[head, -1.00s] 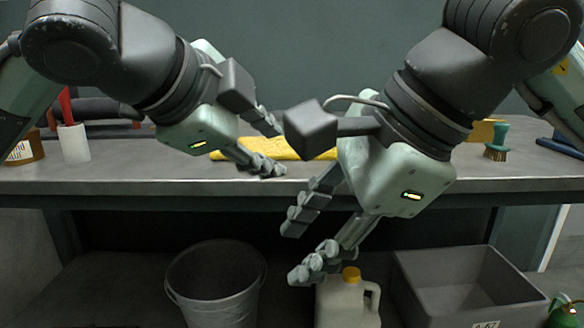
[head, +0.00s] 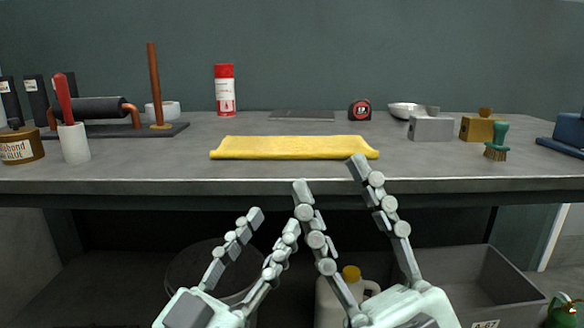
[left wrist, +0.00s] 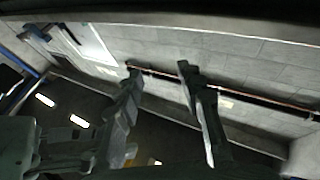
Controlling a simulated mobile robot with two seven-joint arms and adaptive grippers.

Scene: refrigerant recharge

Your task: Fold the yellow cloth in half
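The yellow cloth (head: 294,148) lies flat on the workbench near its front edge, as a wide strip with its long side along the edge. My left gripper (head: 275,218) is open and empty, low in front of the bench, left of centre. My right gripper (head: 330,175) is open and empty, in front of the bench edge below the cloth's right part. Neither gripper touches the cloth. In the left wrist view the open left fingers (left wrist: 160,72) show with only wall and floor behind them; the cloth is not in that view.
The workbench (head: 450,175) is clear around the cloth. Behind stand a red-and-white spray can (head: 225,90), a dark flat plate (head: 302,115) and a tape measure (head: 360,110). A brush (head: 497,142) is at right, a white cup (head: 73,143) at left. Below are a bucket (head: 185,275), jug (head: 330,300) and grey bin (head: 480,285).

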